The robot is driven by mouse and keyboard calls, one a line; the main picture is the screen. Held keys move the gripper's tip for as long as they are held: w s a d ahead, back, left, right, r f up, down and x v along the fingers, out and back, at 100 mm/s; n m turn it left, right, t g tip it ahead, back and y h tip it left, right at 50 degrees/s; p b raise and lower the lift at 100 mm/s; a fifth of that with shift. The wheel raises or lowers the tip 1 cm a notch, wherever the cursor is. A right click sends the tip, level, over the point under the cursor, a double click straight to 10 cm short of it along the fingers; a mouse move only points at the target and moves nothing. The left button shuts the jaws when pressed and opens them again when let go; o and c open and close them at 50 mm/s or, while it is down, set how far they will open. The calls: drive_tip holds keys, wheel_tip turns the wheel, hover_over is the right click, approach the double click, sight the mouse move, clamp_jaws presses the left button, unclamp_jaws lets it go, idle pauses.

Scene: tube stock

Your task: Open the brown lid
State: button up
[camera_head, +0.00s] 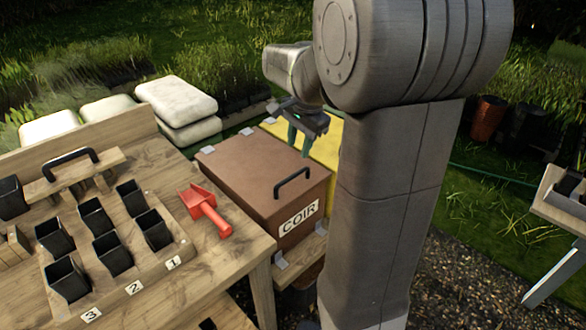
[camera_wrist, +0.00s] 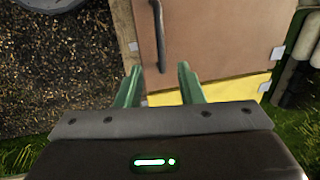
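The brown lid (camera_head: 243,168) tops a brown box labelled COIR (camera_head: 299,217) in the head view. It lies flat and closed, with a black bar handle (camera_head: 292,182) near its front edge. In the wrist view the lid (camera_wrist: 210,40) fills the upper middle, and the handle (camera_wrist: 159,35) shows at its left side. My gripper (camera_head: 299,140) is above the far right part of the lid, pointing down. In the wrist view its two green fingers (camera_wrist: 158,84) are apart with nothing between them. The handle lies beyond the fingertips, apart from them.
A wooden bench (camera_head: 255,248) stands left of the box, with a red scoop (camera_head: 206,210) and several black pots on it. A yellow surface (camera_head: 325,142) adjoins the box's far right side. Pale sacks (camera_head: 178,102) lie behind. Another table (camera_head: 560,200) stands far right.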

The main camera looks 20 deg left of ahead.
sight(293, 175)
drive_tip(key=f, duration=0.3)
drive_tip(key=a+f, duration=0.1)
drive_tip(key=f, duration=0.6)
drive_tip(key=shift+w+a, duration=0.4)
clamp_jaws()
